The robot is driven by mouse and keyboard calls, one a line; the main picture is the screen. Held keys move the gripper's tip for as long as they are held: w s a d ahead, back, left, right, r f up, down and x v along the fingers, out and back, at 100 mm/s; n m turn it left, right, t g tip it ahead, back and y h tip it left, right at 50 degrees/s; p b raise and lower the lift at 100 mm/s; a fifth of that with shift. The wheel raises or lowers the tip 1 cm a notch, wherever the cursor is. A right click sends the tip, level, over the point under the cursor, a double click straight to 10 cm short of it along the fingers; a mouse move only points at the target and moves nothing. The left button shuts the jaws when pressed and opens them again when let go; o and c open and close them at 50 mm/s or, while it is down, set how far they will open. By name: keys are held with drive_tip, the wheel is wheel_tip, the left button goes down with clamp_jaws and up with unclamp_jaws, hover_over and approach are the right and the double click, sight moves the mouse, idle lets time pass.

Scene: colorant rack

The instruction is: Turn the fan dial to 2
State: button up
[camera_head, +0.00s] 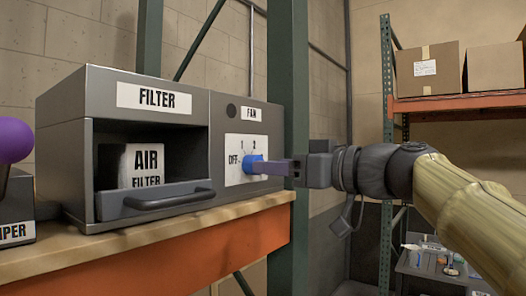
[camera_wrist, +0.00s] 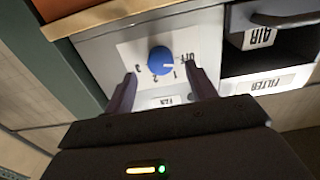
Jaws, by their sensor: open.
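The blue fan dial (camera_head: 252,164) sits on a white plate marked OFF, 1 and 2 on the front of the grey fan unit (camera_head: 231,198). The dial (camera_wrist: 160,60) also shows in the wrist view, where the picture is turned over. Its white mark points right, toward the OFF and 1 side of the plate. My gripper (camera_head: 272,167) reaches in from the right, in front of the dial. In the wrist view my gripper (camera_wrist: 160,80) is open, with one finger on either side of the dial. Neither finger clearly touches it.
The FILTER box (camera_head: 150,205) with its handle and an AIR FILTER (camera_head: 140,165) stands left of the dial. A purple knob (camera_head: 12,140) is at the far left. A green post (camera_head: 287,70) stands behind, and shelves with cardboard boxes (camera_head: 427,70) stand at the right.

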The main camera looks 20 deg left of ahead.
drive_tip(key=p+x, duration=0.1)
drive_tip(key=x, duration=0.3)
drive_tip(key=shift+s, duration=0.1)
drive_tip(key=c, duration=1)
